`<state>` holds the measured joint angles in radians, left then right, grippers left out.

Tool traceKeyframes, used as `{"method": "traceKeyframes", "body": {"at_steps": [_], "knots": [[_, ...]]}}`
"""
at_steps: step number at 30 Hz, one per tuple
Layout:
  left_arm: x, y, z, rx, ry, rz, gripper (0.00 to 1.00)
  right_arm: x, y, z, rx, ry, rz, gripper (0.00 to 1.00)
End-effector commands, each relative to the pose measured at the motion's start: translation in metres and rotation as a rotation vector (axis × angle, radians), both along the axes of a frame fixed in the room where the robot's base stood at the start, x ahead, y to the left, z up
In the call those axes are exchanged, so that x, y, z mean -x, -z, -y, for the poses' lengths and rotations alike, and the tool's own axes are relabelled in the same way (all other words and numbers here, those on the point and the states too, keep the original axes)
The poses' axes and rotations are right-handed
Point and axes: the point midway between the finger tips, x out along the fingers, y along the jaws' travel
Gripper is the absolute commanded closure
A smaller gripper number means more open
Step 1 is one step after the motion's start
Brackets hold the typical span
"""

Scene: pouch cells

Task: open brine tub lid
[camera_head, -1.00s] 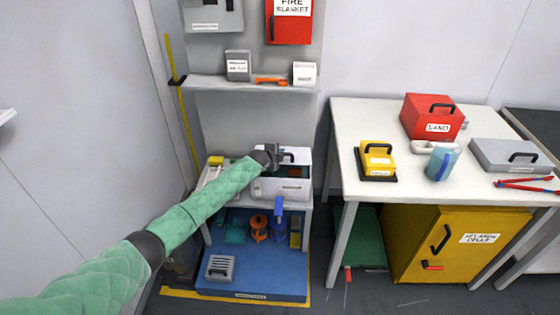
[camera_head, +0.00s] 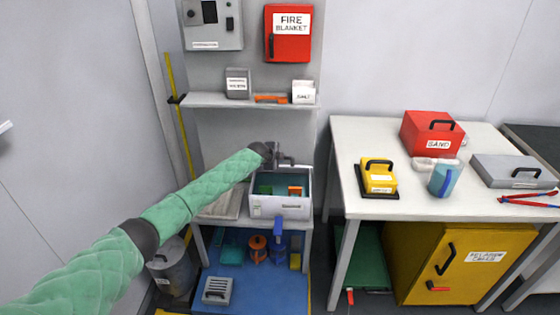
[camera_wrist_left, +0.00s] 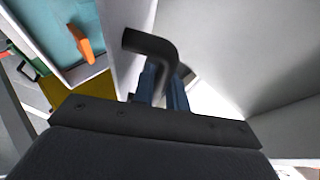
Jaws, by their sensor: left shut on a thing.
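The white brine tub (camera_head: 281,207) stands on a small white stand, with its top open. Its teal inside shows, with an orange piece (camera_head: 295,190) in it. My left gripper (camera_head: 272,160) is at the tub's back edge, shut on the black lid handle (camera_head: 287,161). In the left wrist view the gripper's blue fingers (camera_wrist_left: 160,84) close around the bent black handle (camera_wrist_left: 150,42). The pale lid panel (camera_wrist_left: 124,45) beside the handle looks raised and steeply tilted; its full outline is hidden. The orange piece (camera_wrist_left: 85,46) also shows there. My right gripper is not in view.
A shelf (camera_head: 210,101) with small boxes runs above the tub. A white table (camera_head: 440,208) at right holds a red sand box (camera_head: 430,132), a yellow box (camera_head: 378,176) and a blue jug (camera_head: 444,179). A grey bin (camera_head: 172,268) stands below my left arm.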

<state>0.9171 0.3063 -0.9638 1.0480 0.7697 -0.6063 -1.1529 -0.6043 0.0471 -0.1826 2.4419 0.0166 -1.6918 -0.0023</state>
Motion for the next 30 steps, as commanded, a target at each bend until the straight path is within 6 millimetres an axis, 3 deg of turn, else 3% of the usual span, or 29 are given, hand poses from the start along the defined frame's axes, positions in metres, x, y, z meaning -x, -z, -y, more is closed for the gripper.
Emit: {"method": "traceKeyframes", "body": {"at_steps": [8, 9, 10, 20, 30], "knots": [[-0.001, -0.001, 0.000, 0.001, 0.000, 0.002, 1.00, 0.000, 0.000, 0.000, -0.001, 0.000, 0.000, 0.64], [-0.001, -0.001, 0.000, 0.001, 0.000, 0.002, 0.78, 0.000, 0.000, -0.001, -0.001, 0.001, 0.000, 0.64], [-0.001, -0.001, 0.000, 0.001, 0.000, 0.002, 0.77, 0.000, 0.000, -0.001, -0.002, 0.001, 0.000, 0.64], [0.002, -0.002, -0.001, 0.000, 0.000, 0.001, 0.77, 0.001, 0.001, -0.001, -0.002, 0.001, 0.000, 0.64], [0.029, -0.023, -0.017, -0.001, 0.000, 0.004, 0.77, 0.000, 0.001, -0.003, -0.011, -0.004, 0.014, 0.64]]}}
